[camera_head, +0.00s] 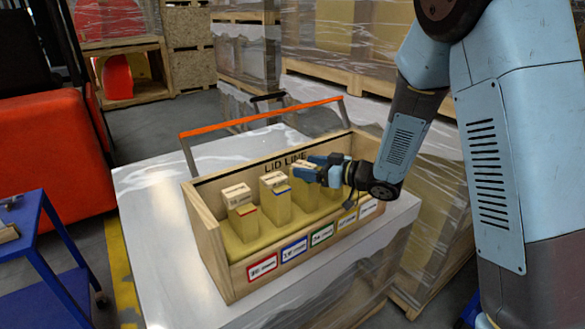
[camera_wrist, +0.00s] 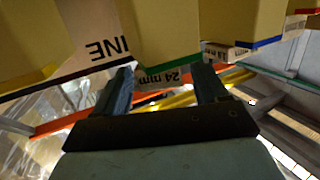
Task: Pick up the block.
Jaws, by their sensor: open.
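Several upright tan blocks stand in a row in a wooden crate marked LID LINE (camera_head: 207,240). In the head view they include a red-striped block (camera_head: 241,213), a blue-striped block (camera_head: 276,203) and a third block (camera_head: 304,196) at my gripper (camera_head: 312,170). In the wrist view the block with a green stripe and a "24 mm" label (camera_wrist: 170,35) has its labelled end between the two open fingers of my gripper (camera_wrist: 164,74). I cannot tell whether the fingers touch it. My gripper partly hides the blocks at the crate's right end.
The crate has an orange-topped handle bar (camera_head: 262,117) behind it and coloured labels on its front. It stands on a pale, wrapped surface (camera_head: 150,190). A blue cart (camera_head: 30,235) is at left. Wrapped pallets (camera_head: 350,45) stand behind.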

